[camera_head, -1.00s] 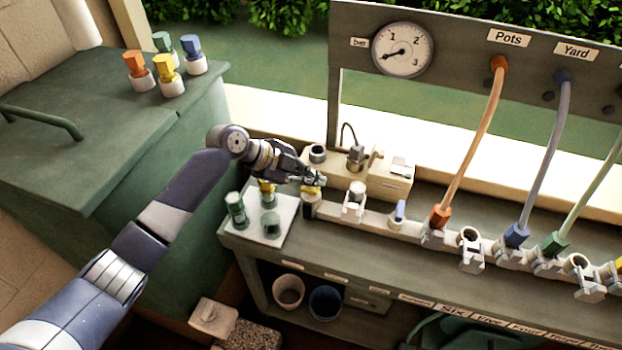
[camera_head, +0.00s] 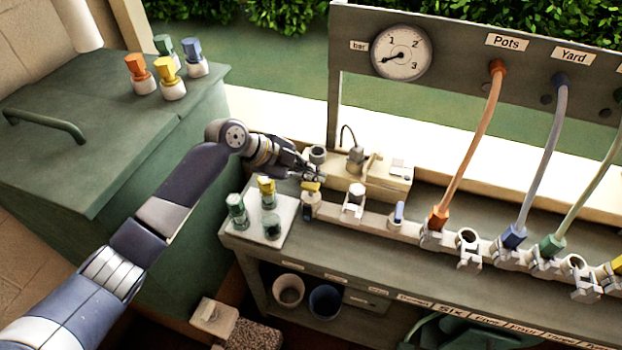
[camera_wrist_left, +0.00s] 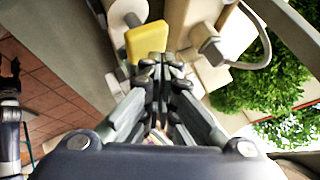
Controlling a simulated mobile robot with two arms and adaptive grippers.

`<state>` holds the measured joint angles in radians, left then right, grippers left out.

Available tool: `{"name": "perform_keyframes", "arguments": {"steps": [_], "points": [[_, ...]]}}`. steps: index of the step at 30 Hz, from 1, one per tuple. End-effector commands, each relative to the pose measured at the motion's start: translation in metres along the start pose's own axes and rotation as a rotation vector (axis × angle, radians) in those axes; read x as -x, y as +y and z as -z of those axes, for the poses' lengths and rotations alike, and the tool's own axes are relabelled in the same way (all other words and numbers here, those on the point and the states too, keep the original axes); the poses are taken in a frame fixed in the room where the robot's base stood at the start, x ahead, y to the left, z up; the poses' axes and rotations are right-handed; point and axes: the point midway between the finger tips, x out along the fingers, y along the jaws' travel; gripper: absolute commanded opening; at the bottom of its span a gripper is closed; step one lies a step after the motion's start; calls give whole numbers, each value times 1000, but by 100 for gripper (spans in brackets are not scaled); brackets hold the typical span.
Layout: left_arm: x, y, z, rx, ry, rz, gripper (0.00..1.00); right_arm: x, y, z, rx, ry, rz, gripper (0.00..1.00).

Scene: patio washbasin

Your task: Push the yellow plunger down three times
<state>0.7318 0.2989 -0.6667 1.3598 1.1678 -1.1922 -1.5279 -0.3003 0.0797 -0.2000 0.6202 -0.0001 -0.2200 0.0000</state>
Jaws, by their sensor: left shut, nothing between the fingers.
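My left gripper (camera_head: 316,173) is shut and empty, close above and behind the plunger top in the head view. In the left wrist view its closed fingertips (camera_wrist_left: 160,62) overlap the near edge of the yellow top. I cannot tell whether they touch it.
A white tray (camera_head: 284,236) with small bottles, one yellow-topped, stands left of the plunger. A cream box (camera_head: 391,183) with fittings is behind it. The rail (camera_head: 381,219) carries hose couplings to the right. A pressure gauge (camera_head: 401,52) reads low.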

Motion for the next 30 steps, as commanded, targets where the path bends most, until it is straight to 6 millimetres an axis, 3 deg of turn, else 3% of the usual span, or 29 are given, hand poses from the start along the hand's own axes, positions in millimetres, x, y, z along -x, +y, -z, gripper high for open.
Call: {"name": "perform_keyframes", "arguments": {"steps": [21,30], "points": [[41,-30,30,-2,0,2,0,38,1,3,0,0,0,40],[42,-31,31,-1,0,1,0,38,1,3,0,0,0,40]]}}
